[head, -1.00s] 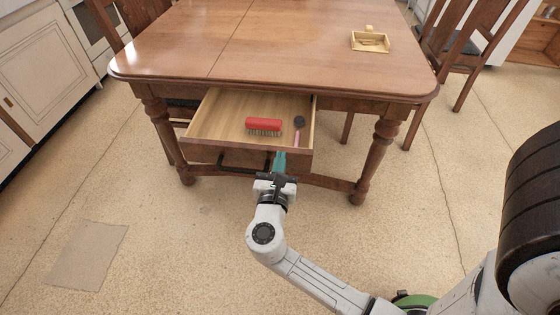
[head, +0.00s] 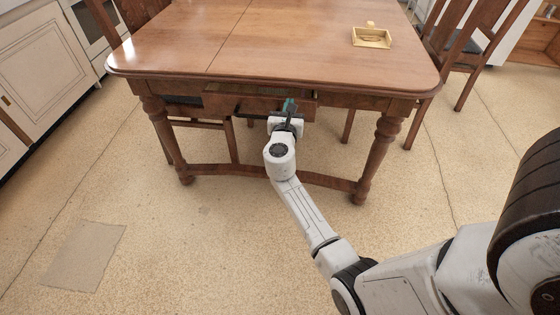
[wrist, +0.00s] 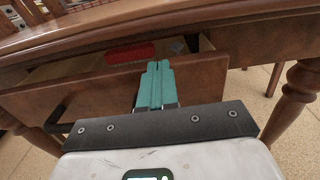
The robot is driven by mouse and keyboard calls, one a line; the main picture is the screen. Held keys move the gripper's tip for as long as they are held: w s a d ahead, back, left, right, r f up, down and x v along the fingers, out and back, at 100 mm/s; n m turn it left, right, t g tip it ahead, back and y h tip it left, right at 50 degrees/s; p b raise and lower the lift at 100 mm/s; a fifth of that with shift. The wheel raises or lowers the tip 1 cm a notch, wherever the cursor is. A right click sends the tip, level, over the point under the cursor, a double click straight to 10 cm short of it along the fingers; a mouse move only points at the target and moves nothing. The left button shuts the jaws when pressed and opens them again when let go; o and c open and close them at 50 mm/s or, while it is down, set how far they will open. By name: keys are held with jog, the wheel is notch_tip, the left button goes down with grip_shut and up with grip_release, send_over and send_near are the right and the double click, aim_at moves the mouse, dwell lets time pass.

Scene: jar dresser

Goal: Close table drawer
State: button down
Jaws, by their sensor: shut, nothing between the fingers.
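The wooden table (head: 300,45) has a drawer (head: 225,103) under its top, now open only by a small gap. In the wrist view the drawer front (wrist: 205,77) stands a little out from the table frame, with the red brush (wrist: 130,54) partly visible inside. A dark handle (wrist: 57,120) is on the drawer front, left of my gripper. My gripper (head: 289,104) is shut and empty, with its teal fingers against or very close to the right part of the drawer front; the wrist view shows the fingers (wrist: 156,68) together there.
A yellow tray (head: 371,37) sits on the tabletop at the right. Table legs (head: 378,160) stand on both sides of the drawer, with a low stretcher (head: 220,170) below. Chairs (head: 480,40) are at the back right and left. The floor in front is clear.

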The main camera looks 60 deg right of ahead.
jog(key=shift+b+x, duration=0.5)
jog(key=shift+x, duration=1.5)
